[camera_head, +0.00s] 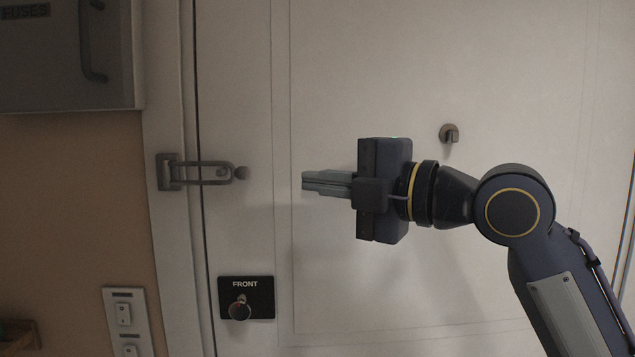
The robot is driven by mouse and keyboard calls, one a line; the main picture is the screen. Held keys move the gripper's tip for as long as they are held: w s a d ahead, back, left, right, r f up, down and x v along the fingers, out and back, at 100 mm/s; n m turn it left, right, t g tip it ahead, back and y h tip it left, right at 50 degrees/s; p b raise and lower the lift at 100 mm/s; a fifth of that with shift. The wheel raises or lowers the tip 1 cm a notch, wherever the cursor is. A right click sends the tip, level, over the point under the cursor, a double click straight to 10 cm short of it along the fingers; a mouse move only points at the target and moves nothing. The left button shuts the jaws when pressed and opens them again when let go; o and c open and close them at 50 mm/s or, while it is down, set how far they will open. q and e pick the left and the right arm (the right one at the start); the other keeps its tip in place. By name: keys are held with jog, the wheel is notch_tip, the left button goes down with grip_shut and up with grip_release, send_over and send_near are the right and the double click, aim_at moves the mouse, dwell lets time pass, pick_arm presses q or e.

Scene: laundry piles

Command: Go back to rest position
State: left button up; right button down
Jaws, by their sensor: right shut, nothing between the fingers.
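My right gripper (308,182) is shut and empty, its fingers together and pointing left. It is held in front of a white door (330,60), and the right arm comes in from the lower right. The fingertips are to the right of a metal swing-bar latch (205,172), with a clear gap between them in the picture. The latch reaches from the door frame to a small knob on the door. My left gripper is not in view.
A black plate marked FRONT (262,290) with a round knob is low on the door. A small hook (449,133) is on the door above the arm. A grey FUSES box (60,70) is at the upper left, and a switch panel (124,330) at the lower left.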

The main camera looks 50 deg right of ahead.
dwell(0.3)
jog(key=w+a+f+m+g, duration=0.25)
jog(key=a+f+m, duration=0.25)
jog(key=f, duration=0.7)
jog(key=w+a+f+m+g, duration=0.2)
jog(key=a+f+m+g, duration=0.3)
jog(key=f, duration=0.6)
jog(key=s+a+f+m+g, duration=0.1)
jog(key=s+a+f+m, duration=0.1)
jog(key=f, duration=0.5)
jog(key=s+a+f+m+g+y, duration=0.1)
jog(key=s+a+f+m+g, duration=0.1)
jog(key=f+m, duration=0.3)
jog(key=s+a+f+m+g+y, duration=0.1)
jog(key=s+a+f+m+g, duration=0.1)
jog(key=f, duration=0.7)
jog(key=shift+s+a+f+m, duration=0.2)
jog(key=shift+a+m, duration=0.35)
jog(key=shift+m, duration=0.45)
jog(key=shift+s, duration=0.1)
